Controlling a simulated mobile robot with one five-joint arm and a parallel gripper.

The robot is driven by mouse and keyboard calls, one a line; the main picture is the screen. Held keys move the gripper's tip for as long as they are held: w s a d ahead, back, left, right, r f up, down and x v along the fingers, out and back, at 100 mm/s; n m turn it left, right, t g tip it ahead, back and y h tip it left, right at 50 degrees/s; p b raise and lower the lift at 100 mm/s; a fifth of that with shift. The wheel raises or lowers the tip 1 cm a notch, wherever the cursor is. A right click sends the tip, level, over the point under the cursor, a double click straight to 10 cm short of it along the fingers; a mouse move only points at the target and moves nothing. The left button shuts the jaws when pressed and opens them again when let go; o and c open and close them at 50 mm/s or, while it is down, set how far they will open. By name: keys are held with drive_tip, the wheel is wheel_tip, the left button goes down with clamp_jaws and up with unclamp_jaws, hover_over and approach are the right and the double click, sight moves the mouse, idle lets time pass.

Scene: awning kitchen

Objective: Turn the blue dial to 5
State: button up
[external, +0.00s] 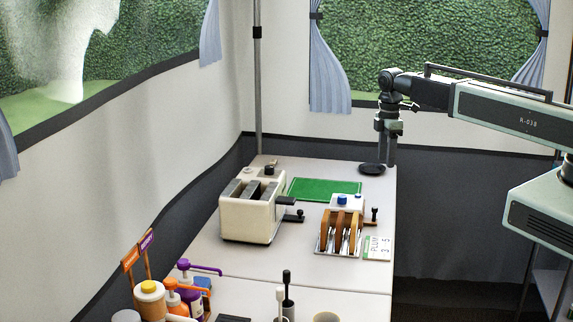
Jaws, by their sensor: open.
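The blue dial (342,199) sits on top of a small white box behind a rack of orange-brown dividers on the table. Its markings and pointer are too small to read. My gripper (388,152) points down from the arm, behind and to the right of the dial in the picture, near the table's far right corner. It is open and apart from the dial. The gap between its fingers is hard to make out. A white and green card (377,247) reading "PLUM 3 5" stands at the rack's right.
A cream toaster (246,218) with a dark lever stands left of the rack. A green mat (324,189) lies behind. A black disc (372,169) lies near my gripper. Pump bottles (178,300), a cup (326,317) and a dark-handled tool (287,290) are in front.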

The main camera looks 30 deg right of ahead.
drive_tip(key=w+a+f+n+b, duration=0.25)
drive_tip(key=w+a, duration=0.35)
drive_tip(key=a, duration=0.4)
drive_tip(key=n, duration=0.2)
hover_over(343, 197)
drive_tip(key=shift+w+f+m, duration=0.1)
drive_tip(key=shift+f+m, duration=0.1)
drive_tip(key=shift+m, duration=0.05)
wheel_tip(343, 197, down, 8)
drive_tip(key=b, duration=0.7)
drive_tip(key=shift+d+b, duration=0.1)
drive_tip(key=shift+b, duration=0.2)
drive_tip(key=shift+r, duration=0.1)
clamp_jaws()
